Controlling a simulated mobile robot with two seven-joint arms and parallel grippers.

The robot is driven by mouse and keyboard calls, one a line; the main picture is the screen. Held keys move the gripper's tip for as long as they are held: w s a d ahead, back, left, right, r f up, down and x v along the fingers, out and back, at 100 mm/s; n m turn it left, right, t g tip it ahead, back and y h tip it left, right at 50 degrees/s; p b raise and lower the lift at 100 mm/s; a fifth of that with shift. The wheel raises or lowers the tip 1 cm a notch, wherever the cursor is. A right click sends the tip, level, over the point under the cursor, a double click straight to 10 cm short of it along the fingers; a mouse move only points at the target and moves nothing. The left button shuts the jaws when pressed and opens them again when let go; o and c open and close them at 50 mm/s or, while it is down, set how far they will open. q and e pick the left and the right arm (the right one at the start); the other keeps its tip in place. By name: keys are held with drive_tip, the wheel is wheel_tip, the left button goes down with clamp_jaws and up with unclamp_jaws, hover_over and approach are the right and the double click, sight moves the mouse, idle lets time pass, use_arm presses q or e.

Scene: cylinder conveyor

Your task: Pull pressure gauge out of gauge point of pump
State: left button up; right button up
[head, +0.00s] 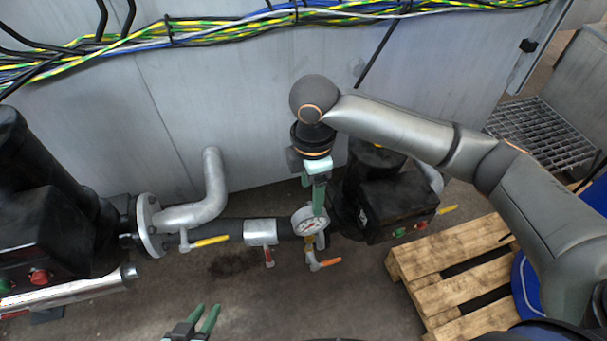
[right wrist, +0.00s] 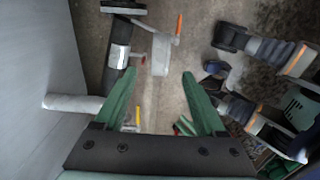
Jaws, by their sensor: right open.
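The pressure gauge (head: 310,221) has a round white dial and stands on the pipe near the right pump (head: 390,205) in the head view. My right gripper (head: 319,208) points down at the gauge, its green fingers overlapping the gauge's upper part. In the right wrist view the right gripper (right wrist: 160,76) is open, its fingers wide apart. A pale grey shape, probably the gauge (right wrist: 160,55) seen edge-on, shows just beyond the fingertips; contact cannot be told. The gauge point is mostly hidden below the gauge. My left gripper (head: 208,313) is open and empty at the bottom edge.
An orange-handled valve (head: 322,264) sits under the gauge. A clamp-like silver block (head: 261,233) with a red handle is left of it. The left pump (head: 45,215) and grey elbow pipe (head: 213,180) stand further left. A wooden pallet (head: 425,265) lies at the right.

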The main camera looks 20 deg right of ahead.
sight(311, 223)
wheel_tip(311, 223, down, 12)
drive_tip(key=b, duration=0.3)
clamp_jaws()
idle(1.3)
drive_tip(key=shift+s, duration=0.1)
idle(1.0)
